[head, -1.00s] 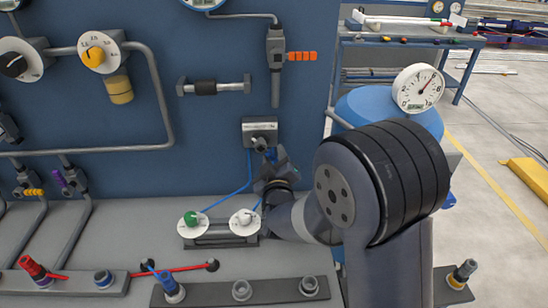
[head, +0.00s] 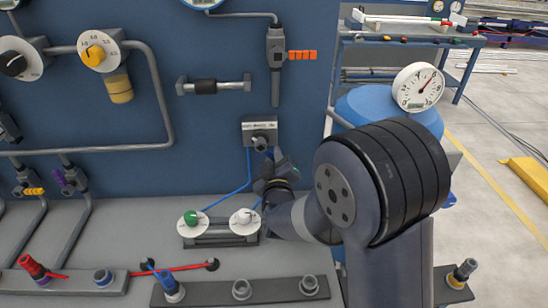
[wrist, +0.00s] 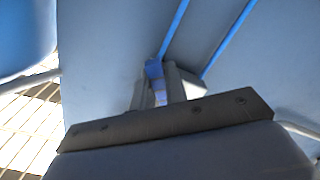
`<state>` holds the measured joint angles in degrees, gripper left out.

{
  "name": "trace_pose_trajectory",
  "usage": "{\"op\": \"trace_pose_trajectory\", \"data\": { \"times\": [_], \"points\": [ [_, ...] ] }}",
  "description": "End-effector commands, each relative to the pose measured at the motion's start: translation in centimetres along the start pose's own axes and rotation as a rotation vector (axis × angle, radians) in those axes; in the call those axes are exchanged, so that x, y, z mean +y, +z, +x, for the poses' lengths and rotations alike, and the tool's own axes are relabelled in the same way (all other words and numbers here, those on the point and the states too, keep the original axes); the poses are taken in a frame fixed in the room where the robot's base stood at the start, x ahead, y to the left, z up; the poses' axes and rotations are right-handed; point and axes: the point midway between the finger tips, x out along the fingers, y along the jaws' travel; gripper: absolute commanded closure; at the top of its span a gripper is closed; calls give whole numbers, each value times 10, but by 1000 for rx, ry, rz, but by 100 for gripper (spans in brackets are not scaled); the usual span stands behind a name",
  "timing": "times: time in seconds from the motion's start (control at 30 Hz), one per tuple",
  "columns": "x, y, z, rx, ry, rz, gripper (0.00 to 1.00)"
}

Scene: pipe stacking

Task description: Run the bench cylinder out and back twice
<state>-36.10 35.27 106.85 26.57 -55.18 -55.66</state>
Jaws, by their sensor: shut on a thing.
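A silver valve block (head: 259,128) with a dark stub (head: 260,144) is on the blue panel. My gripper (head: 275,160) is just below and right of it, near the panel. In the wrist view my gripper (wrist: 158,88) is shut on a small blue piece (wrist: 154,70); it may be the valve's handle, but I cannot tell surely. Blue tubes (head: 247,172) run from the valve towards a bench unit (head: 219,241) with a green-knobbed dial (head: 193,222) and a white-knobbed dial (head: 243,222). I cannot tell which part is the cylinder or how far its rod is out.
A dark horizontal cylinder-shaped part (head: 213,88) is on the panel. Coloured fittings stand on a front rail (head: 200,293). A white gauge (head: 418,87) stands above a blue tank at right.

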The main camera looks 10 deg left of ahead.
Motion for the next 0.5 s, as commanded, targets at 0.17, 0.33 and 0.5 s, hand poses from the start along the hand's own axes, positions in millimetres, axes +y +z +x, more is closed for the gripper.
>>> {"op": "trace_pose_trajectory", "data": {
  "times": [0.17, 0.33, 0.5],
  "points": [
    [-4, 2, 0, 2, 1, 42, 100],
    [-11, 3, 0, 3, 1, 136, 100],
    [-19, 2, 0, 4, 1, 277, 100]
  ]
}}
